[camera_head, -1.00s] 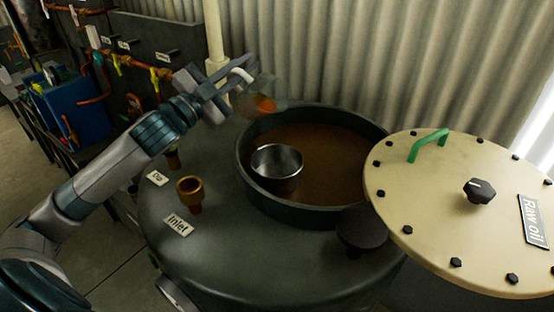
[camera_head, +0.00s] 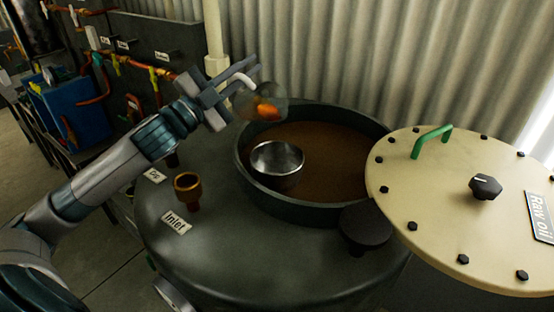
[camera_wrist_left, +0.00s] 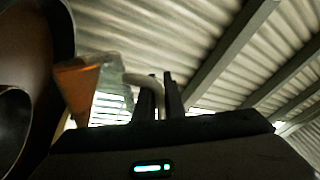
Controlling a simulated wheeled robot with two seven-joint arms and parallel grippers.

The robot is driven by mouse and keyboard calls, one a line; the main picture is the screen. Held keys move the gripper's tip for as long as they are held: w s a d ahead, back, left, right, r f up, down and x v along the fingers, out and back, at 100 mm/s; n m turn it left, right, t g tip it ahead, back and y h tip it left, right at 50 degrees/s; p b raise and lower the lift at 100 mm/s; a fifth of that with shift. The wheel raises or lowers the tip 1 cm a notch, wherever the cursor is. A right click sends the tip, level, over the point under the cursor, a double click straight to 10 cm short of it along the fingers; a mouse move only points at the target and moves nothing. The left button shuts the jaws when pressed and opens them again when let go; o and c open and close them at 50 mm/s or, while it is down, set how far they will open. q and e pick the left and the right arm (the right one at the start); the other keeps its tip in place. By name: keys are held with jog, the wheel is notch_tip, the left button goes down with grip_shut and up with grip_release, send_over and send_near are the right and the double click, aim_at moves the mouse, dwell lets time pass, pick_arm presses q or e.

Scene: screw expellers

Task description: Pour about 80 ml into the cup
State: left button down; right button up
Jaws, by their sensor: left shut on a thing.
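My left gripper (camera_head: 243,76) is shut on the pale handle of a clear glass jug (camera_head: 248,104). Orange liquid (camera_head: 266,108) sits in the jug, which is tilted and held above the far left rim of the tank opening. A shiny metal cup (camera_head: 277,155) stands upright at the left side of that opening, below and to the right of the jug. I see no stream between them. In the left wrist view, the jug (camera_wrist_left: 112,72) with its orange liquid is left of my fingers (camera_wrist_left: 160,95). My right gripper is out of view.
The dark tank (camera_head: 215,245) has a raised round rim (camera_head: 330,212) around brown contents. A cream lid (camera_head: 430,200) with a green handle stands open at right. A brass inlet fitting (camera_head: 187,188) rises at left. A corrugated wall (camera_head: 350,60) is behind.

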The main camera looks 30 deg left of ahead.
pick_arm(q)
jog(key=shift+s+d+m+h+b, duration=0.2)
jog(key=shift+d+m+b, duration=0.1)
jog(key=shift+m, duration=0.25)
jog(key=shift+s+d+m+h+b, duration=0.1)
jog(key=shift+d+m+h+b, duration=0.15)
jog(key=shift+m, duration=0.3)
dwell(0.6)
jog(key=shift+s+d+f+m+h+b, duration=0.25)
jog(key=shift+d+f+m+h+b, duration=0.1)
jog(key=shift+d+f+m+b, duration=0.25)
dwell(0.7)
jog(key=shift+a+r+p, duration=0.25)
jog(key=shift+r+p, duration=0.05)
jog(key=shift+r, duration=0.1)
jog(key=a+n+p, duration=0.1)
jog(key=w+r+n+y+p, duration=0.1)
jog(key=n+p, duration=0.1)
jog(key=a+r+n+y+p, duration=0.1)
jog(key=n, duration=0.1)
jog(key=shift+w+a+r+p, duration=0.1)
jog(key=shift+w+a+p, duration=0.15)
jog(key=shift+a+p, duration=0.1)
jog(key=shift+a+n+y, duration=0.1)
jog(key=shift+n+y, duration=0.2)
jog(key=shift+n, duration=0.1)
jog(key=shift+f, duration=0.25)
